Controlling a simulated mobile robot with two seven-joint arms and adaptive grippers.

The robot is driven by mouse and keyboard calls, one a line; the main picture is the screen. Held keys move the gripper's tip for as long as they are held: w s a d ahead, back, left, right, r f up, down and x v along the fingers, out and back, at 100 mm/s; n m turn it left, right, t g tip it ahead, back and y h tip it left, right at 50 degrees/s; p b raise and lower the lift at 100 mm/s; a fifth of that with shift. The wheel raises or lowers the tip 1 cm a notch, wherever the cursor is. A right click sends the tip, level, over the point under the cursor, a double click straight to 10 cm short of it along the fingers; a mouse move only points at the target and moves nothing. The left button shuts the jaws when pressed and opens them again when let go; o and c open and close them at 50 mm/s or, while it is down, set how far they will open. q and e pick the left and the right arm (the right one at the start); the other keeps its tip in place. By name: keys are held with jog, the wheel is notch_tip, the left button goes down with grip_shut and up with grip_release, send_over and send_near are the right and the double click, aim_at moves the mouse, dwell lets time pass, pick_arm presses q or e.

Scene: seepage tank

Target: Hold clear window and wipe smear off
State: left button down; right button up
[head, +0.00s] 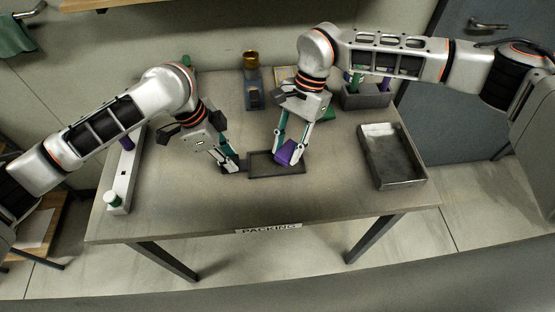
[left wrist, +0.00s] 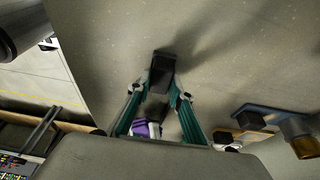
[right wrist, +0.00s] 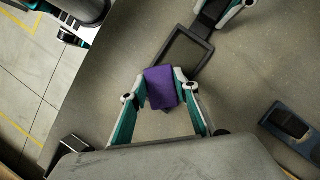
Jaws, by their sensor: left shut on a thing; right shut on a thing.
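The clear window (head: 262,176) is a small dark-framed rectangle at the middle of the table; its frame also shows in the right wrist view (right wrist: 171,50). My left gripper (head: 232,165) is shut on the dark handle at the window's left end, seen in the left wrist view (left wrist: 162,72). My right gripper (head: 291,158) is shut on a purple wiping block (head: 287,152), which also shows in the right wrist view (right wrist: 160,88). The block is over the window's right end; I cannot tell whether it touches the pane. I cannot make out the smear.
An open grey tray (head: 417,180) stands at the table's right. A grey holder (head: 368,99) with green and purple items is at the back right. A blue-grey stand (head: 254,96) with a brass-coloured top is at the back. A pale rack (head: 124,178) lies along the left edge. The front table is clear.

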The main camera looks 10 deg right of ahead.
aim_at(279, 150)
jog(key=shift+f, duration=1.1)
dwell(0.8)
jog(key=shift+a, duration=0.1)
jog(key=shift+a, duration=1.2)
jog(key=shift+d, duration=0.15)
jog(key=shift+d, duration=1.25)
jog(key=shift+a, duration=0.2)
jog(key=shift+a, duration=1.25)
jog(key=shift+d, duration=0.2)
jog(key=shift+d, duration=1.2)
